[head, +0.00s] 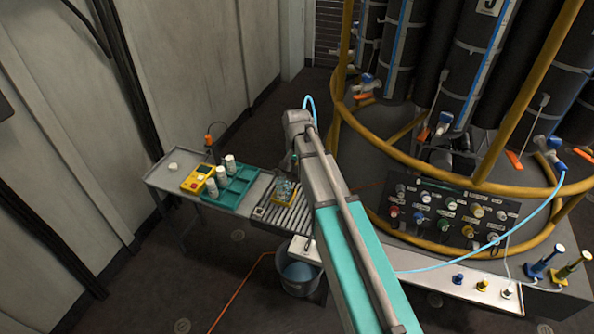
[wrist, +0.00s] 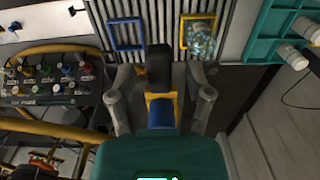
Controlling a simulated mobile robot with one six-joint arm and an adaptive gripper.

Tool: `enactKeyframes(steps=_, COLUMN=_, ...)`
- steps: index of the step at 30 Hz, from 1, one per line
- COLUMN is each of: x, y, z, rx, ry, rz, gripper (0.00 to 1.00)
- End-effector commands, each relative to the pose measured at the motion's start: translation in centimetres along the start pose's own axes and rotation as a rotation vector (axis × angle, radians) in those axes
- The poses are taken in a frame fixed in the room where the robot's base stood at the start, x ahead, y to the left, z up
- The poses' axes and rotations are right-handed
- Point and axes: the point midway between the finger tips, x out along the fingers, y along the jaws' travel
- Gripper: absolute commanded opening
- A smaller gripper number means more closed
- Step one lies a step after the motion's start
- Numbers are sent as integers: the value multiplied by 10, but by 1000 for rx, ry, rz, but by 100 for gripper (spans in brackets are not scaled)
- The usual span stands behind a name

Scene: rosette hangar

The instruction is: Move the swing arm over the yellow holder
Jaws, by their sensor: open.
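The yellow holder (wrist: 183,40) is a square frame on the ribbed roller bed in the wrist view, with a clear, bluish, crumpled-looking item in it. In the head view the yellow holder (head: 291,203) lies on the rollers, left of my arm. My gripper (wrist: 158,78) is open, its fingers on either side of a black bar (wrist: 158,62) with a yellow collar and a blue part below. The bar appears left of the yellow holder. I cannot tell if this bar is the swing arm, or whether the fingers touch it. In the head view my arm hides most of the gripper.
A blue square frame (wrist: 112,36) lies left of the yellow holder. A teal rack (head: 232,190) with white bottles and a yellow device (head: 198,179) stand on the bench. A control panel (head: 447,213) and yellow rails (head: 340,95) are to the right. A bucket (head: 299,280) stands below.

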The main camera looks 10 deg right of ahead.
Motion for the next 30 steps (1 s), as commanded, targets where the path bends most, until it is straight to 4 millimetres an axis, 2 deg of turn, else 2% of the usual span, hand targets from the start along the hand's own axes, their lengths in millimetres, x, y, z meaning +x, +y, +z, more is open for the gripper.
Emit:
enactKeyframes(steps=7, x=0, y=0, z=0, rx=0, ry=0, rz=0, gripper=66)
enactKeyframes(steps=8, x=0, y=0, z=0, rx=0, ry=0, rz=0, gripper=62)
enactKeyframes(steps=18, x=0, y=0, z=0, rx=0, ry=0, rz=0, gripper=0)
enactKeyframes(steps=30, x=0, y=1, z=-2, rx=12, ry=0, rz=0, gripper=0)
